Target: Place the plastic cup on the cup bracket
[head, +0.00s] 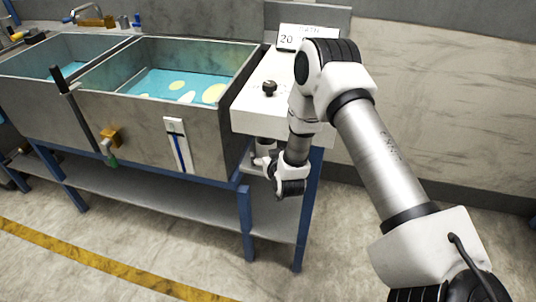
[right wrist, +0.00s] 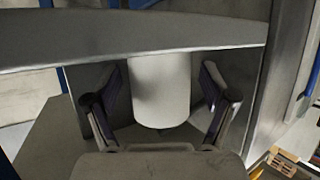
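A white plastic cup (right wrist: 160,88) stands between the two fingers of my right gripper (right wrist: 160,108) in the right wrist view. The fingers are spread on either side of it, with a narrow gap on each side. The cup's upper end is cut off by a grey bar. In the head view my right gripper (head: 262,163) is low under the front of the white dispenser box (head: 262,118), where a bit of the white cup (head: 265,144) shows. A small grey ledge (head: 247,168) lies beneath; I cannot tell whether it is the cup bracket. My left gripper is not in view.
The grey bar (right wrist: 60,45) crosses close above the cup in the wrist view. A steel sink (head: 150,125) with blue-lined basins stands left of the dispenser. Blue legs and a low shelf (head: 160,195) are below. The floor in front is clear.

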